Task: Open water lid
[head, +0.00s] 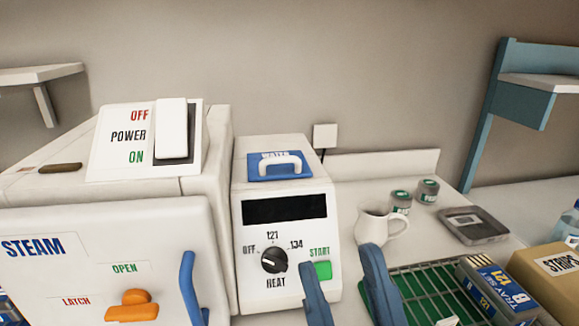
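The water lid (258,171) is a blue plate with a white arched handle (281,160) and the label "WATER". It lies flat and closed on top of the white heat unit (250,215). My gripper (338,260) shows as two blue fingers at the bottom centre. The fingers are spread apart, with nothing visible between them. In the picture they are below and right of the lid, apart from it. The lower part of my gripper is out of frame.
A large white steam unit (100,235) with a power switch (173,128) stands left of the heat unit. To the right are a white jug (372,230), small jars (428,190), a green rack (425,290) and boxes (550,275). Space above the lid is clear.

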